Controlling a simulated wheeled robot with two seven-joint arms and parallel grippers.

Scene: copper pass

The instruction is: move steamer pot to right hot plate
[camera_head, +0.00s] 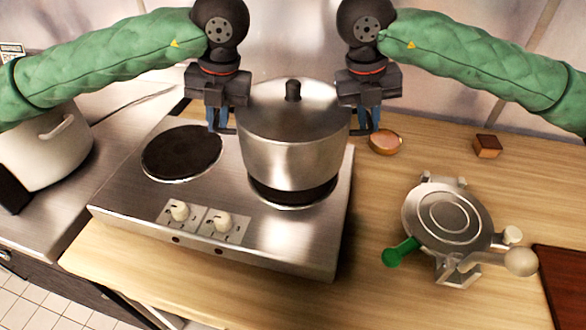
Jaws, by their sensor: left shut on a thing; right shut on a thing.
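The steamer pot (293,140) is a steel pot with a domed lid and black knob. It is upright at the right hot plate (292,191); part of that plate shows under its base. I cannot tell whether the base touches the plate. My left gripper (221,128) is shut on the pot's left handle. My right gripper (368,128) is shut on its right handle. The fingers partly hide both handles. The left hot plate (182,152) is bare, dark and round. Both plates belong to one steel cooker (270,245) with two knobs on its front.
A white pot (45,150) stands at the far left. Right of the cooker are a small copper bowl (385,142), a brown block (487,146) and a round metal press (447,217) with a green handle. A dark red board (562,275) lies at the right edge.

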